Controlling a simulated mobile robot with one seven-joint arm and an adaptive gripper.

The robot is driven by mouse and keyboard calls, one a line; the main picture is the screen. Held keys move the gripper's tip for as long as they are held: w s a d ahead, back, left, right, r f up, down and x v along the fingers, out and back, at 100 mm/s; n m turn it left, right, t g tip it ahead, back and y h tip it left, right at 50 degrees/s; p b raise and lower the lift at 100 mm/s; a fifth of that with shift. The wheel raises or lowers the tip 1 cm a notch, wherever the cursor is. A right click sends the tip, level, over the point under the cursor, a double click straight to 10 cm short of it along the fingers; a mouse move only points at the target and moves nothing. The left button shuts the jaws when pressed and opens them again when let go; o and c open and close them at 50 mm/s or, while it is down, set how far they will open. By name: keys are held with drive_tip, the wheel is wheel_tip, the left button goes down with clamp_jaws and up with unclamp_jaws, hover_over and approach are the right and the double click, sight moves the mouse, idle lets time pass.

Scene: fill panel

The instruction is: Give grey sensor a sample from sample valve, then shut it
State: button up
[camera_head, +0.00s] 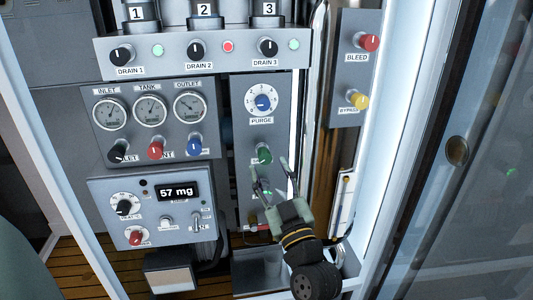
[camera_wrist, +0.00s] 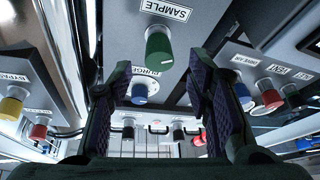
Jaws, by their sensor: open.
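The sample valve is a green knob (camera_head: 264,154) low on the middle grey panel. In the wrist view, the green knob (camera_wrist: 158,47) stands out under a SAMPLE label. My gripper (camera_head: 271,168) is open and empty just below and in front of the knob, its fingers pointing up toward it. In the wrist view, the fingers (camera_wrist: 160,72) are spread to either side of the knob's line, and the knob is beyond them, apparently untouched. I cannot tell which thing is the grey sensor. A small red and pale item (camera_head: 258,228) shows beside my gripper, partly hidden.
The blue purge knob (camera_head: 263,102) sits above the sample knob. A box with a "57 mg" display (camera_head: 178,191) is lower left. The yellow bypass knob (camera_head: 357,101) and a vertical pipe (camera_head: 322,130) are to the right.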

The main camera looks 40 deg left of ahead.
sight(265, 159)
drive_tip(key=shift+p+x, duration=0.65)
drive_tip(key=shift+x, duration=1.75)
clamp_jaws()
